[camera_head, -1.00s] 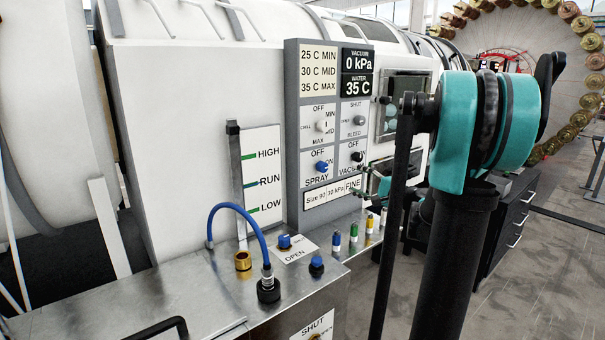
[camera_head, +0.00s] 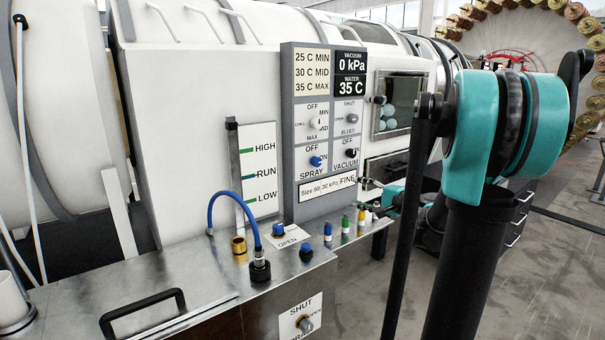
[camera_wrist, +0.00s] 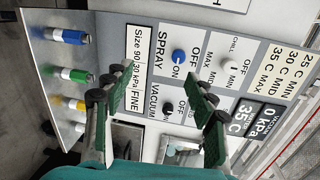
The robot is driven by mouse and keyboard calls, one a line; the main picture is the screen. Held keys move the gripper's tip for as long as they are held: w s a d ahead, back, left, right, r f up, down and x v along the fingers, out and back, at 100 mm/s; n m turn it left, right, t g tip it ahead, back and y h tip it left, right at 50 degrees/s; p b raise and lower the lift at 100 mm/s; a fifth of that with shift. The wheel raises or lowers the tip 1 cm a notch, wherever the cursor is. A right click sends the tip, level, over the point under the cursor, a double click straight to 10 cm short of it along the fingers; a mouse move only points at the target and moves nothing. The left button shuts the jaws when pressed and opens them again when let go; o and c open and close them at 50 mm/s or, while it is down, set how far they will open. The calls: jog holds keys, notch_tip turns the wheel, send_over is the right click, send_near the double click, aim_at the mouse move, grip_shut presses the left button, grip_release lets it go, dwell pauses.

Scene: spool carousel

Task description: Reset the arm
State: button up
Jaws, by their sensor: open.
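My gripper (camera_wrist: 160,112) is open and empty in the wrist view, its two green fingers with dark pads spread apart in front of the grey control panel (camera_wrist: 225,62). No object shows between them. In the head view my teal and black arm (camera_head: 480,140) fills the right side. The arm's end, a small teal part, is partly hidden behind its dark link, near the lower right of the panel (camera_head: 288,150). I cannot tell from the pictures whether the fingers touch the panel.
Colored fittings (camera_head: 345,224) stand on a metal bench (camera_head: 160,270) below the panel. A blue hose (camera_head: 235,205) curves up from the bench, and a black handle (camera_head: 140,305) sits at its front. A spool wheel (camera_head: 560,25) stands far right. Grey floor (camera_head: 550,275) is open at right.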

jog(key=s+a+f+n+g+h, duration=0.2)
jog(key=s+a+f+n+g, duration=0.1)
jog(key=s+f, duration=0.45)
jog(key=s+a+f+n+g+h, duration=0.2)
jog(key=s+a+f+n+g, duration=0.15)
jog(key=s+f, duration=0.35)
jog(key=s+d+f+n+g+h, duration=0.1)
jog(key=s+d+f+n+h, duration=0.1)
jog(key=s, duration=0.5)
jog(key=s+d+f+n+g+h, duration=0.1)
jog(key=s+d+f+n+h, duration=0.1)
jog(key=s+d+f+h, duration=0.2)
jog(key=s+f, duration=0.2)
jog(key=s, duration=0.2)
jog(key=shift+d+n, duration=0.35)
